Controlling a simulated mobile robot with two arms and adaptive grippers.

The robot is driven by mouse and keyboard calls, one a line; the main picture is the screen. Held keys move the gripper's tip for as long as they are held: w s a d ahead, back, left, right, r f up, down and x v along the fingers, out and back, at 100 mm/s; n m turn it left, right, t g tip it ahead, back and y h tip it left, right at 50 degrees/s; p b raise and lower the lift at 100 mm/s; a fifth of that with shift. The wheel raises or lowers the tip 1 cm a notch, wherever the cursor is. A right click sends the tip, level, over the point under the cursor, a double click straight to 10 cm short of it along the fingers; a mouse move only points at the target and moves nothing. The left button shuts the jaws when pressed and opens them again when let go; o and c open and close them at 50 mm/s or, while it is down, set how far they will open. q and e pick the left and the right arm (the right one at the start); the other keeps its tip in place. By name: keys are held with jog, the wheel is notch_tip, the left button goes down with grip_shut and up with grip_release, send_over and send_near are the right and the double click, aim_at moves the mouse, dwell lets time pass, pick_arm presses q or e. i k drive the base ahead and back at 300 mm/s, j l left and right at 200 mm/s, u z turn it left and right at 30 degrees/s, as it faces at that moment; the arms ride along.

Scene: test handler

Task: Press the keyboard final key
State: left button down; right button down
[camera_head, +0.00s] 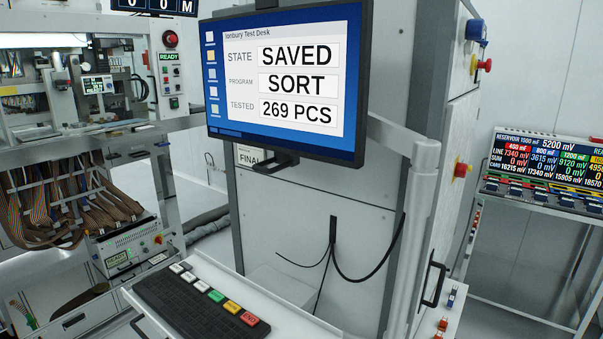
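The black keyboard (185,309) lies on a pale shelf below the monitor. A row of larger keys runs along its back edge: several white keys (188,277), then a green key (216,296), a yellow key (232,307) and a red key (249,319) at the right end. The lettering on these keys is too small to read surely. The monitor (290,80) shows STATE SAVED, PROGRAM SORT and TESTED 269 PCS. A label reading FINAL (250,156) is on the cabinet, partly behind the monitor. Neither of my grippers is in view.
A grey cabinet (300,210) stands behind the keyboard shelf (285,325), with loose black cables hanging from it. A pale post (415,200) rises to the shelf's right. A machine with brown ribbon cables (70,205) stands left. A display board (548,165) stands right. The space above the keyboard is clear.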

aim_at(187, 276)
jog(key=i+u, duration=0.3)
jog(key=u, duration=0.5)
jog(key=i, duration=0.05)
